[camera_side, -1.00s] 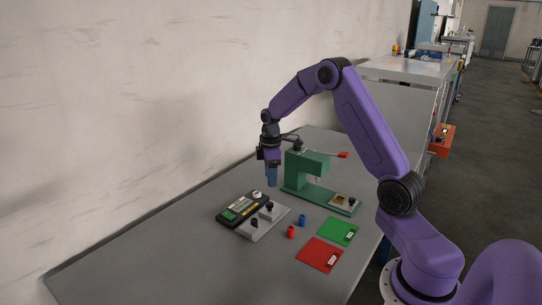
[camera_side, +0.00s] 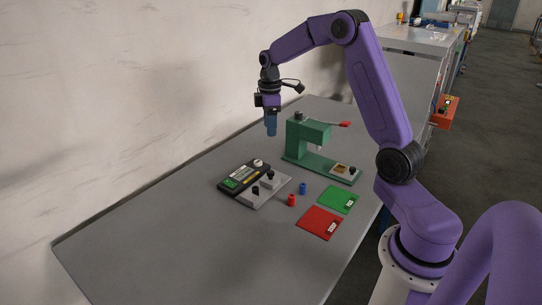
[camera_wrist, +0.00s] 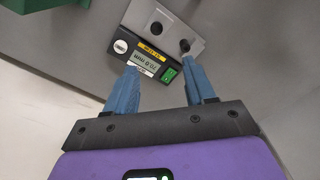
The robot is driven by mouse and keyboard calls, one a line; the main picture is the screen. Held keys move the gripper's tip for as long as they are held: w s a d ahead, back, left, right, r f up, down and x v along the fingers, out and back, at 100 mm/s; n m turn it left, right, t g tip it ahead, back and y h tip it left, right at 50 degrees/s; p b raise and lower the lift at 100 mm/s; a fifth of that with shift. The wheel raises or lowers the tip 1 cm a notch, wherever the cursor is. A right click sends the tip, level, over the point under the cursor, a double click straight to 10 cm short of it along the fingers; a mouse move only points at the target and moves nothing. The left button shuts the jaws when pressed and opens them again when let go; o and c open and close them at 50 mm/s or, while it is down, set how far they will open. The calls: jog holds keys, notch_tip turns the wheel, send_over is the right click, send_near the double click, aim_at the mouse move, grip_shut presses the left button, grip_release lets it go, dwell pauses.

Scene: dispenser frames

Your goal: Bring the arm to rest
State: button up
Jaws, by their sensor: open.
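My gripper (camera_side: 271,132) hangs above the grey table, left of the green press frame. Its blue fingers point down. In the wrist view my gripper (camera_wrist: 164,70) has its two fingers apart with nothing between them. The green press frame (camera_side: 304,135) stands upright with a red-tipped lever; only a green corner shows in the wrist view (camera_wrist: 35,5). The black gauge (camera_side: 238,179) with a lit display lies below the gripper; it also shows in the wrist view (camera_wrist: 128,55). A grey block (camera_side: 265,189) with dark knobs or holes lies beside it.
A red cylinder (camera_side: 291,200) and a blue cylinder (camera_side: 303,188) stand on the table (camera_side: 150,245). A red plate (camera_side: 315,224) and a green plate (camera_side: 337,202) lie near the right edge. A wall (camera_side: 100,110) runs along the left. The table's front left is clear.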

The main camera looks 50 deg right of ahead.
jog(key=s+a+r+n, duration=0.1)
jog(key=s+a+r, duration=0.1)
jog(key=s+a, duration=0.65)
jog(key=s+a+r+n, duration=0.15)
jog(key=s+a, duration=0.35)
jog(key=a, duration=0.7)
jog(key=s+a+f+n, duration=0.1)
jog(key=s+a, duration=0.1)
jog(key=s, duration=1.9)
jog(key=shift+a+f, duration=0.15)
jog(key=shift+a, duration=0.05)
